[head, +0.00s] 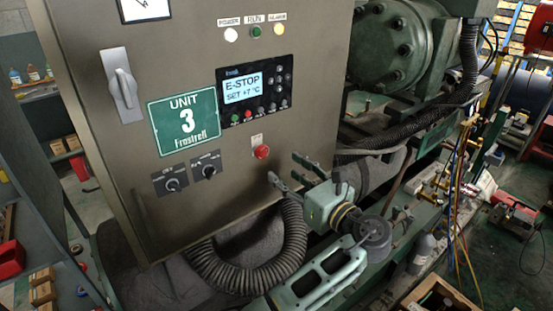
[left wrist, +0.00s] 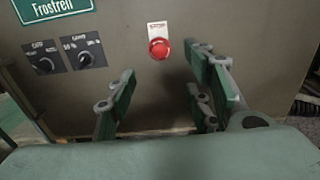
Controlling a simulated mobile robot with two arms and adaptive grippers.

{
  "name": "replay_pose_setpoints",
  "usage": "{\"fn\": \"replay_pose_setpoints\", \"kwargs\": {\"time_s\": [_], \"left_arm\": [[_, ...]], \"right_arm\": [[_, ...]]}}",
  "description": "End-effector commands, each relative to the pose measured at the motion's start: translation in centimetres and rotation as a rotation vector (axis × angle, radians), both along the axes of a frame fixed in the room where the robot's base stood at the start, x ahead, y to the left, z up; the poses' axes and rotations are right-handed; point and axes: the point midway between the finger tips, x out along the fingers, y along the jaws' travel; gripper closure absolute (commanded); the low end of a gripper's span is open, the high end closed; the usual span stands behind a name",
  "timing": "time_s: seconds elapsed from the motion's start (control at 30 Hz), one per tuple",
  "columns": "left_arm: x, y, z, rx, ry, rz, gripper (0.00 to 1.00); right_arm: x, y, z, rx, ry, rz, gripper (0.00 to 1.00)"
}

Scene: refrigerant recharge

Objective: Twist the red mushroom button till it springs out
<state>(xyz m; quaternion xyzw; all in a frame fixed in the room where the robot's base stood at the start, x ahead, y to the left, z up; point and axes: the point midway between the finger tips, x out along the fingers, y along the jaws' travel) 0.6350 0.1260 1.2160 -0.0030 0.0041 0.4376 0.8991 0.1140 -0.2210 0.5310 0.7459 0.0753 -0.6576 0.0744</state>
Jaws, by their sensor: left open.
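The red mushroom button (head: 261,152) sits on the front of the grey control cabinet, below the display, with a small pale label above it. It also shows in the left wrist view (left wrist: 159,48), facing the camera and unobstructed. My left gripper (head: 284,167) is open and empty, just to the lower right of the button in the head view. In the left wrist view its green fingers (left wrist: 166,70) stand apart, with the button beyond and between their tips. The fingers look clear of the button. My right gripper is in neither view.
The cabinet display (head: 243,88) reads E-STOP, SET +7 °C. Two black rotary knobs (head: 172,184) (head: 209,171) lie left of the button. A grey lever handle (head: 122,85) is at upper left. A ribbed hose (head: 291,245) loops below; a green compressor (head: 390,45) stands behind right.

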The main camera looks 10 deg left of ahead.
Motion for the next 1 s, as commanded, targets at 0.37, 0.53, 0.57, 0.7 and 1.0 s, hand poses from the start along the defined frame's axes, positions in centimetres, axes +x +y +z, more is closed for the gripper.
{"fn": "replay_pose_setpoints", "kwargs": {"time_s": [0.37, 0.53, 0.57, 0.7, 1.0], "left_arm": [[1.8, 2.5, 0.0, 0.005, -0.005, 0.005, 0.53], [3.1, 4.1, -0.1, 0.006, -0.004, 0.005, 0.53], [3.3, 4.4, -0.1, 0.005, -0.005, 0.005, 0.53], [4.4, 5.7, -0.1, 0.006, -0.004, 0.004, 0.53], [5.7, 7.4, 0.3, 0.005, -0.002, 0.002, 0.62]], "right_arm": [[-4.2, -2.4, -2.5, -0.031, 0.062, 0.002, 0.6], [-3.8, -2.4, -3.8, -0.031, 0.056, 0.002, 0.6], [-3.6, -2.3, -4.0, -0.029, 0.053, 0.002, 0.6], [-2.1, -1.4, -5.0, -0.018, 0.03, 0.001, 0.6], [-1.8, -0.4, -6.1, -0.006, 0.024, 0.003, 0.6]]}}
